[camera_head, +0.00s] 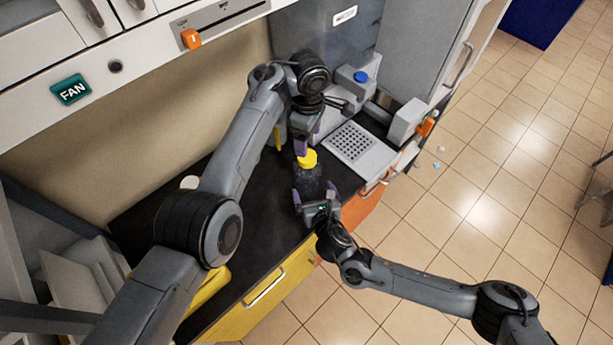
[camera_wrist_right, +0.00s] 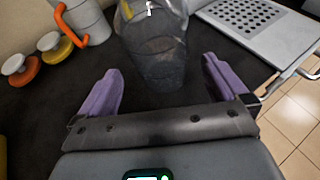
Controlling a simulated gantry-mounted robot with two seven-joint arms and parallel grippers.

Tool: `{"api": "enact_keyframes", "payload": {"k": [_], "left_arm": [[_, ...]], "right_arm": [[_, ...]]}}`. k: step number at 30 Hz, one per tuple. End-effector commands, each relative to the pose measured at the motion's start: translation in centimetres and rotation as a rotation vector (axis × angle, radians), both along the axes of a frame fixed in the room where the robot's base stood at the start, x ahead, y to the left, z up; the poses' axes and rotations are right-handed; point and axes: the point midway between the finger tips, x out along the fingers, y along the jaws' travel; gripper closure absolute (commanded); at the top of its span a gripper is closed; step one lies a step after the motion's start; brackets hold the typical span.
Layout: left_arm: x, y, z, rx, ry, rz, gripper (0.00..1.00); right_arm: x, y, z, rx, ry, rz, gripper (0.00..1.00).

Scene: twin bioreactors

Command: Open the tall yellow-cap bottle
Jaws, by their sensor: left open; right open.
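The tall bottle (camera_head: 311,181) stands upright on the black counter, with a yellow cap (camera_head: 307,159) on top. In the right wrist view the clear grey bottle (camera_wrist_right: 157,58) is just ahead, between and slightly beyond the purple fingertips; its cap is out of frame there. My right gripper (camera_head: 314,193) is open at the front of the bottle body, and its spread fingers also show in the right wrist view (camera_wrist_right: 161,68). My left gripper (camera_head: 308,140) is open just above and behind the cap, its fingers pointing down. Whether it touches the cap is unclear.
A white perforated plate (camera_head: 354,142) and a device with a blue cap (camera_head: 361,77) stand right of the bottle. In the right wrist view an orange-handled container (camera_wrist_right: 85,22) and small capped items (camera_wrist_right: 20,72) stand left. The counter's front edge is close to my right gripper.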

Motion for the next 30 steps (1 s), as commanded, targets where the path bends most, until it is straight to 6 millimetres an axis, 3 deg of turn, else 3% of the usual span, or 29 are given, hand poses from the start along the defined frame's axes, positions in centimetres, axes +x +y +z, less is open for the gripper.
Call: {"api": "enact_keyframes", "payload": {"k": [6,15,30], "left_arm": [[0.0,0.0,0.0,0.0,0.0,0.0,0.23],[0.0,0.0,0.0,0.0,-0.001,0.0,0.23],[0.0,0.0,0.0,0.0,-0.001,0.0,0.23]], "right_arm": [[3.2,0.9,-1.3,0.0,0.0,0.0,0.0],[5.9,1.6,-2.5,0.001,0.001,0.0,0.0],[6.7,1.7,-2.9,0.003,0.002,0.0,0.0]]}}
